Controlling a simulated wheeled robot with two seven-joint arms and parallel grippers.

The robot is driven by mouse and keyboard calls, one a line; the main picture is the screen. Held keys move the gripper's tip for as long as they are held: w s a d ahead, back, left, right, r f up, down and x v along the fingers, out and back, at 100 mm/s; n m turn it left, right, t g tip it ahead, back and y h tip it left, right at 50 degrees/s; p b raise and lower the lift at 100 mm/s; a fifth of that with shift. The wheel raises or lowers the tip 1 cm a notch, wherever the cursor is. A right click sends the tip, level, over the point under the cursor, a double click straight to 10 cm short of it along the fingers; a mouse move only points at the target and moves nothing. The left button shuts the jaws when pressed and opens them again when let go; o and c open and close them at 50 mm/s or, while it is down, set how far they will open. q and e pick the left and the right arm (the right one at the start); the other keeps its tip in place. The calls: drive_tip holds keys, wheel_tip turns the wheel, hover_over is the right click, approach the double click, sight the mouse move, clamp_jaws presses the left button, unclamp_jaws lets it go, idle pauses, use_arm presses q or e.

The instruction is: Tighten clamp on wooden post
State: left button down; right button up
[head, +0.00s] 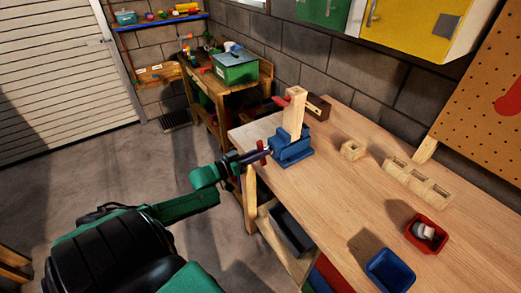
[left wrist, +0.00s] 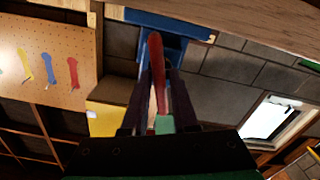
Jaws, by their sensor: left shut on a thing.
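The blue clamp (head: 291,152) sits at the left end of the wooden workbench, with the wooden post (head: 295,113) standing upright in it. Its red handle (head: 262,147) is on the side facing my arm. My left gripper (head: 258,155) reaches in from the left to this handle. In the left wrist view the red handle (left wrist: 156,58) lies between the dark fingers of my left gripper (left wrist: 161,78), which is shut on it. Part of the blue clamp (left wrist: 178,22) shows beyond the fingers. I cannot see how closely the jaws press the post. My right gripper is not in view.
The workbench (head: 330,195) also bears a small wooden block (head: 352,150), a wooden holder with several compartments (head: 417,183), a red bin (head: 426,231) and a blue bin (head: 390,271). A green toolbox (head: 235,67) stands on a table behind. The bench middle is clear.

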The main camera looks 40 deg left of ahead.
use_arm(q)
drive_tip(key=m, duration=0.4)
drive_tip(key=shift+s+f, duration=0.15)
drive_tip(key=shift+f, duration=0.1)
idle(1.1)
drive_tip(key=c, duration=0.8)
unclamp_jaws()
drive_tip(key=shift+c, duration=0.2)
drive_tip(key=shift+s+r, duration=0.2)
drive_tip(key=shift+r, duration=0.05)
